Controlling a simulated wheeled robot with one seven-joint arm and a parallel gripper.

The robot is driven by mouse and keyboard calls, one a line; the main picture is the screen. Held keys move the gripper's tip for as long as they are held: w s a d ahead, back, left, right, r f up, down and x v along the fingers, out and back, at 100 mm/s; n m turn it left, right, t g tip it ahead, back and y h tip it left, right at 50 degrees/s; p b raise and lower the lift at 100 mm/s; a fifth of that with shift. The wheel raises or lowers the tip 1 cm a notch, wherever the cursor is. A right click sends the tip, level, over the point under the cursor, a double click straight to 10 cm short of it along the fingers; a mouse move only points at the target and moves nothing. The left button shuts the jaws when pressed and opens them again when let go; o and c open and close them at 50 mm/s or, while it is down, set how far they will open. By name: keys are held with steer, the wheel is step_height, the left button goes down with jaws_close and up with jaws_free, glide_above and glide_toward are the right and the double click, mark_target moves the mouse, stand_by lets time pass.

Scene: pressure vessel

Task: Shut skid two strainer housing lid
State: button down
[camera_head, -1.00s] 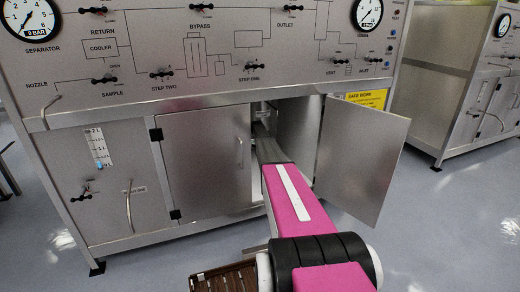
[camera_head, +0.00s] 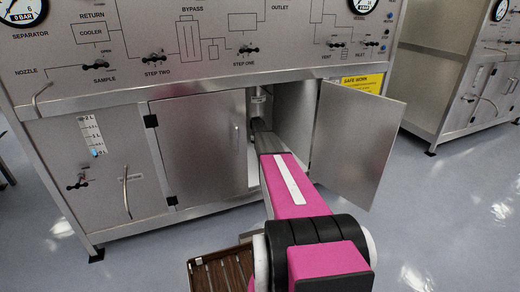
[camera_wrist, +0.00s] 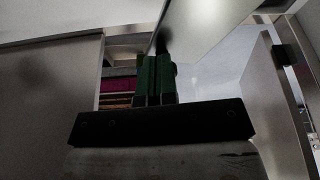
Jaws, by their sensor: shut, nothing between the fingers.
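My arm reaches into the open cabinet under the panel, and the gripper end is hidden there in the head view. In the wrist view my gripper (camera_wrist: 155,80) shows as dark green fingers close together, with nothing seen between them. A pale, pipe-like part (camera_head: 258,102) shows at the top of the cabinet opening, above my arm. I cannot tell whether it belongs to the strainer housing. No lid can be clearly made out in either view. A broad flat grey panel (camera_wrist: 212,38) slants behind the fingertips in the wrist view; I cannot tell what it is.
The right door (camera_head: 357,145) stands swung outward, to the right of my arm. The skid's front panel (camera_head: 215,45) with valves and gauges is above. Another skid (camera_head: 455,80) stands at right. Floor (camera_head: 440,220) is clear at front right.

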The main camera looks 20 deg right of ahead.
steer(key=shift+s, duration=0.1)
steer(key=shift+s+d+n, duration=0.1)
steer(key=shift+s+n, duration=0.05)
steer(key=shift+n, duration=0.55)
